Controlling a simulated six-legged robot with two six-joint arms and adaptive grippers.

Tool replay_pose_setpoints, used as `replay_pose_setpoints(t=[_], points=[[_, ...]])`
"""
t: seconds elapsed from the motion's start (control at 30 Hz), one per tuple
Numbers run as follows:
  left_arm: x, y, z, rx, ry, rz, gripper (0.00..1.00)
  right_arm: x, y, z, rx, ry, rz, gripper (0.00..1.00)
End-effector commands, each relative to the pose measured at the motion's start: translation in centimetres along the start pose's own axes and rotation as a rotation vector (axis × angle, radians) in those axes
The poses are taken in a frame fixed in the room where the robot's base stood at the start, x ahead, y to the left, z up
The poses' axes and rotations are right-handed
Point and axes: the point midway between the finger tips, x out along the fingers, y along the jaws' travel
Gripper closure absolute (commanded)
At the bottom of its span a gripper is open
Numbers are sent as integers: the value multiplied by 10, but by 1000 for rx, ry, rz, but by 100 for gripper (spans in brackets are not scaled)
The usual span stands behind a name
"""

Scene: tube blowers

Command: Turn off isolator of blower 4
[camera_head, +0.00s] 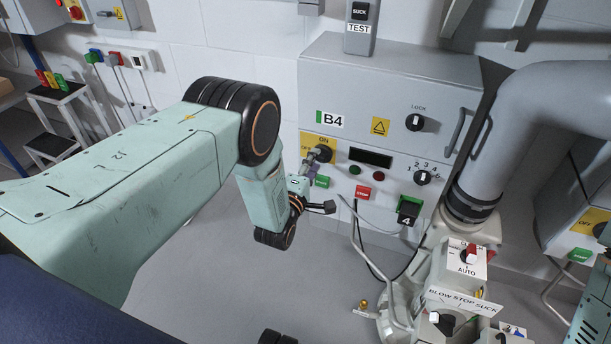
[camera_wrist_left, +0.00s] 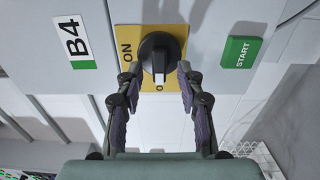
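The isolator of blower 4 is a black rotary knob (camera_wrist_left: 160,50) on a yellow plate with ON lettering. It is on the grey B4 box and also shows partly behind my gripper in the head view (camera_head: 325,153). The knob's white mark points to the plate's bottom edge in the wrist view, where a round character shows, the side that carries OFF in the head view. My left gripper (camera_wrist_left: 157,72) is open, with one fingertip on each side of the knob's lower part. Whether they touch it is unclear. It also shows in the head view (camera_head: 308,168). My right gripper is not in view.
A green START button (camera_wrist_left: 241,52) is close to the right finger in the wrist view. A red stop button (camera_head: 362,192), a selector dial (camera_head: 422,177) and a LOCK knob (camera_head: 414,122) are on the same box. A large grey pipe (camera_head: 505,140) stands to the right.

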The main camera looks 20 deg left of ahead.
Motion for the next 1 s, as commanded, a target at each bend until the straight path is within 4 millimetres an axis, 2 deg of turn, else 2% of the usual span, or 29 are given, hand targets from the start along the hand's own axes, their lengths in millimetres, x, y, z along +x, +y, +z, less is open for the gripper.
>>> replay_pose_setpoints(t=[0.4, 0.6, 0.77, 1.0], points=[[-75, -1, 0, 0, 0, -4, 62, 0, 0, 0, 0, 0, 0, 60], [-103, 0, 0, -1, -1, -1, 62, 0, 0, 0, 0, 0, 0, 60], [-112, 0, 0, -1, -1, 1, 62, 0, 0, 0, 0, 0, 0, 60], [-113, 0, 0, -1, -1, 1, 62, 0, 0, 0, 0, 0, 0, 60]])
